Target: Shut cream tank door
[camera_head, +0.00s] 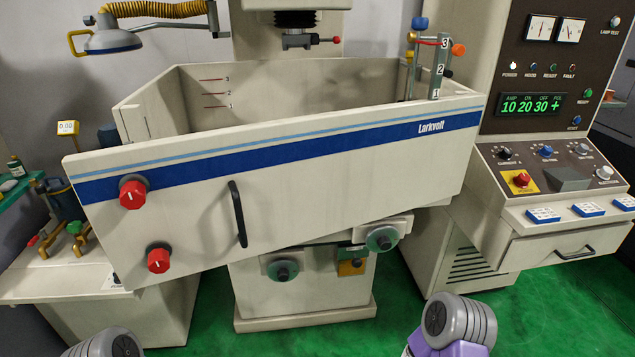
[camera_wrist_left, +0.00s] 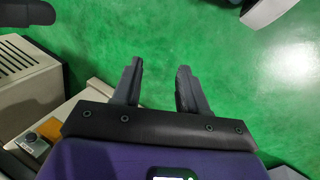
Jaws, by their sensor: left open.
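The cream tank door (camera_head: 330,195) has a blue stripe, the name Larkvolt, a black vertical bar handle (camera_head: 238,213) and two red knobs (camera_head: 132,193) on its left part. It stands ajar: its left end juts out towards me, away from the tank's left wall (camera_head: 150,100), while its right end meets the tank. My left gripper (camera_wrist_left: 158,70) shows only in the left wrist view, open and empty above the green floor. It touches nothing visible there. My right gripper is outside both views.
A control console (camera_head: 545,130) with a drawer stands right of the tank. A side bench (camera_head: 60,285) with clamps and a small display is at the left. A lamp (camera_head: 112,40) hangs upper left. Green floor (camera_head: 405,310) is free in front of the machine base.

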